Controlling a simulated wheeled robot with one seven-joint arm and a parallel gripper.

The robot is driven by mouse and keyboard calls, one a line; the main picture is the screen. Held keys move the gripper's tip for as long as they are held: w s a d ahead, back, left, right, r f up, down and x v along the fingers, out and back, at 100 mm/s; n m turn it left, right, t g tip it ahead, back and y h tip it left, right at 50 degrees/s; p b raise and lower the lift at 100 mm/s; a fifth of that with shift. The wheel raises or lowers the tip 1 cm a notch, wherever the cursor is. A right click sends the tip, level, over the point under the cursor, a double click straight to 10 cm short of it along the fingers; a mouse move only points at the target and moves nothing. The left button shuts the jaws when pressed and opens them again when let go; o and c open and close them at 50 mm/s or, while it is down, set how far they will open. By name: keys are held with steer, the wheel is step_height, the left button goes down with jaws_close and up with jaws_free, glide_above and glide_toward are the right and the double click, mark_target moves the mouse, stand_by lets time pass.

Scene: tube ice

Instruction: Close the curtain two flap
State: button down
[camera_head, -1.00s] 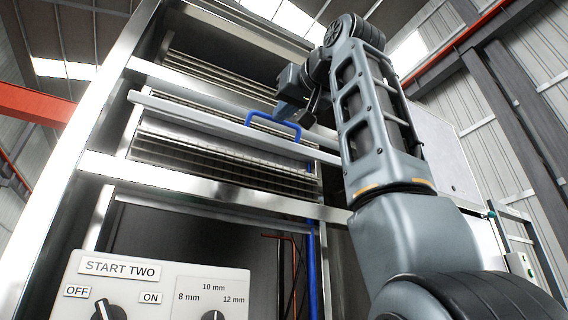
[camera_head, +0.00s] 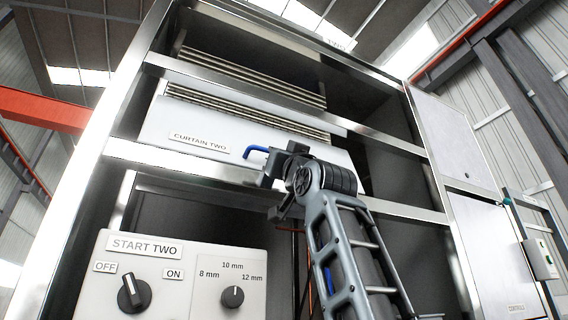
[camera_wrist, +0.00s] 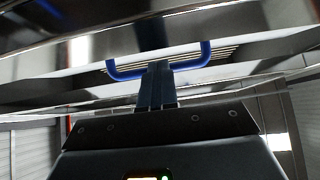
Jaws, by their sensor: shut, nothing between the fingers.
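The curtain two flap (camera_head: 185,128) is a pale metal panel labelled "CURTAIN TWO" in the head view. It hangs down over the lower part of the middle opening, with metal slats showing above it. Its blue handle (camera_head: 254,152) is partly hidden behind my gripper (camera_head: 268,172). In the wrist view the blue handle (camera_wrist: 190,63) spans the upper middle, and my gripper (camera_wrist: 157,75) has its fingers together and overlapping the handle's bar. I cannot tell whether they touch it. Nothing shows between the fingers.
A control panel (camera_head: 205,250) with a "START TWO" knob stands in front at the lower left. Steel frame rails (camera_head: 190,161) cross below and above the flap. A cabinet door (camera_head: 450,140) is at the right.

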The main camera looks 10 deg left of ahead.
steer(key=shift+w+a+f, duration=0.2)
steer(key=shift+w+a, duration=0.1)
steer(key=shift+w, duration=0.1)
stand_by(0.5)
